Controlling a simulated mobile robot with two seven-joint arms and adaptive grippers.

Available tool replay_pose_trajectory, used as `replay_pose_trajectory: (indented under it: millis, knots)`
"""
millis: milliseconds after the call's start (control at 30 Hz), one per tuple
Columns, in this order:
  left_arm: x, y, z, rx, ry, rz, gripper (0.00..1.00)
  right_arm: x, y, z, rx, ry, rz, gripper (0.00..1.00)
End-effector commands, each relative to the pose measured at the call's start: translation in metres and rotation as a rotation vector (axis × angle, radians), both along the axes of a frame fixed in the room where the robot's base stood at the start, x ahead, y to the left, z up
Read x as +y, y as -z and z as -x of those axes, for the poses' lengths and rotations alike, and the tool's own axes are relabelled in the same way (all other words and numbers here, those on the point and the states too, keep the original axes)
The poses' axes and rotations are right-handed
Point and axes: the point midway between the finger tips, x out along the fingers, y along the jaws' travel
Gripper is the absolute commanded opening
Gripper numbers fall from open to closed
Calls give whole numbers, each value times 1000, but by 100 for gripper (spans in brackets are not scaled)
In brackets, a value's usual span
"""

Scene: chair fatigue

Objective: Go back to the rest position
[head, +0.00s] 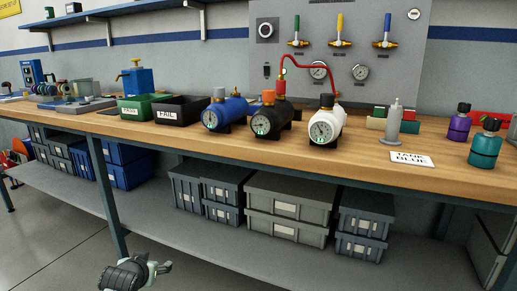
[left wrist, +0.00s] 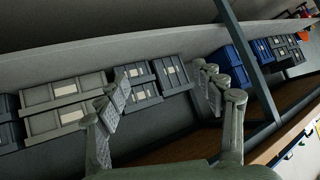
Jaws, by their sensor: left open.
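My left gripper (head: 156,267) is low in the head view, in front of the workbench (head: 255,147) and below its top, near the front leg. It is open and empty. In the left wrist view its two fingers stand apart with nothing between them (left wrist: 163,84); the bins of the lower shelf show beyond them. My right gripper is not in view.
The lower shelf (head: 150,213) holds grey bins (head: 287,208) and blue bins (head: 128,165). On the bench stand a green bin (head: 137,106), a black FAIL bin (head: 181,109), and blue, black and white (head: 326,125) gauge cylinders. The floor (head: 45,245) at left is clear.

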Motion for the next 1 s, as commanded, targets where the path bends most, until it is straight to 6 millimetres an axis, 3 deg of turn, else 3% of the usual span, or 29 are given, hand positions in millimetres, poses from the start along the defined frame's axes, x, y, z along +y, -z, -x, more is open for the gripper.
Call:
replay_pose_trajectory:
  millis: [100,233,400,500,600,700,1000]
  knots:
    - [-8,50,66,133,11,-3,68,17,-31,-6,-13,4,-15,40]
    - [-16,98,153,297,23,-8,68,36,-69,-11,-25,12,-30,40]
    - [-24,135,263,491,39,-12,68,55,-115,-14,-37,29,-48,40]
    - [-27,144,310,571,47,-13,68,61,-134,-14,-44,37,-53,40]
    - [-29,148,340,623,50,-13,68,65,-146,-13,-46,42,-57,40]
    - [-29,149,353,647,53,-14,68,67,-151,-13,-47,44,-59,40]
    - [-30,150,355,650,53,-14,68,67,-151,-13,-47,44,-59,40]
